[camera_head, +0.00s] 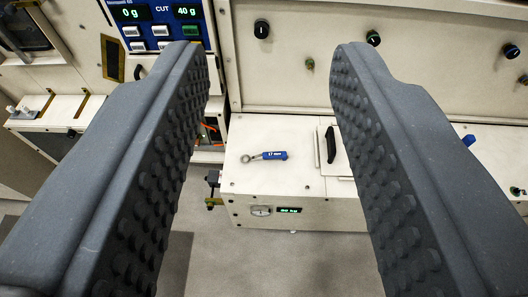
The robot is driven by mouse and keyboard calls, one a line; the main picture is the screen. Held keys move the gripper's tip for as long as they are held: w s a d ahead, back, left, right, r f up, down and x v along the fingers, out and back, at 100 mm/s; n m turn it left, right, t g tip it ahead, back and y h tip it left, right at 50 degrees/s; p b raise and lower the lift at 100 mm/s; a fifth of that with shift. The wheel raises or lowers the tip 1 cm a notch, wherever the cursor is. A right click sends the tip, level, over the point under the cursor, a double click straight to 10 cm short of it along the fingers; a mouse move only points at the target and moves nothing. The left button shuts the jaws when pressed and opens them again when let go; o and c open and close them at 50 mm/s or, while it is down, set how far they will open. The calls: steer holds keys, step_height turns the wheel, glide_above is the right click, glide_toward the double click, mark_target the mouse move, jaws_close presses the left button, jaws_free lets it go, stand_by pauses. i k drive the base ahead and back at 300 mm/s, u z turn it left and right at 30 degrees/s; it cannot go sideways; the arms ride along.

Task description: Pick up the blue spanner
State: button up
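The blue spanner (273,155) lies flat on the pale top of a low cabinet (262,181) near the middle of the view. It has a blue handle with small white marking, pointing right, and a grey ring end on the left. My gripper (272,60) is open and empty, with its two dark studded fingers wide apart. The spanner shows in the gap between the fingers, beyond them and apart from both. Nothing covers the spanner.
A black handle (331,144) on a pale lid stands just right of the spanner. A beige panel with knobs (290,70) rises behind the cabinet top. A blue display unit (158,22) is at the upper left. Grey floor (290,262) is clear in front.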

mark_target(276, 154)
steer(key=i, duration=0.9)
steer(key=z, duration=0.05)
